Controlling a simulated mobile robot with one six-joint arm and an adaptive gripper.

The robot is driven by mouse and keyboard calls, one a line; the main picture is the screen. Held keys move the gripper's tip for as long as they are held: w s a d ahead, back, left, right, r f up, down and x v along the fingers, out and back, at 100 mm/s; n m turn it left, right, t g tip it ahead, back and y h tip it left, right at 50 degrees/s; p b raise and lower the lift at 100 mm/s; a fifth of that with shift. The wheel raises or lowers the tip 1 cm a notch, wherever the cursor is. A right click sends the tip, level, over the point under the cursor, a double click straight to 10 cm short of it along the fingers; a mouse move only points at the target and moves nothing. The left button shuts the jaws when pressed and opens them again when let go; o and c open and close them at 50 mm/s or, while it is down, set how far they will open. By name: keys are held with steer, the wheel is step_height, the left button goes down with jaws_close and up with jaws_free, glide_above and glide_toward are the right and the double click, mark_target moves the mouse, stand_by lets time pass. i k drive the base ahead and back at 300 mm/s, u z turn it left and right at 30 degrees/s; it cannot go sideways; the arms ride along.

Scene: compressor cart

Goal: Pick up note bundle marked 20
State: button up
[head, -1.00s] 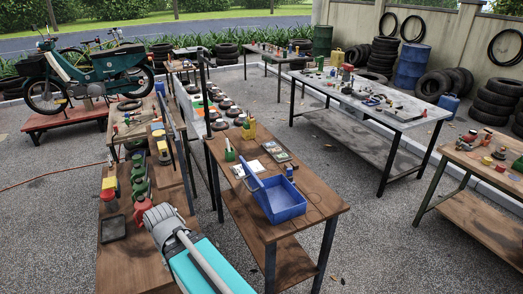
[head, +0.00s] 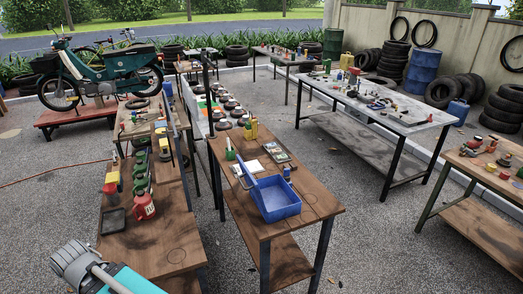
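I cannot make out a note bundle marked 20 at this size. A dark compartment tray (head: 289,164) with small pale and coloured pieces in it lies on the middle wooden table (head: 228,187); I cannot tell whether notes are among them. My arm shows only as a grey ribbed joint and a teal link at the bottom left, in front of the left bench. My gripper's fingers do not show.
A blue open bin (head: 281,204) stands near the middle table's front. A grey-topped table (head: 400,122) and another wooden table (head: 480,175) stand right. Gravel floor between tables is open.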

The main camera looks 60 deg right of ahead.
mark_target(282, 157)
steer(key=u, duration=0.95)
steer(key=k, duration=0.8)
steer(key=z, duration=2.4)
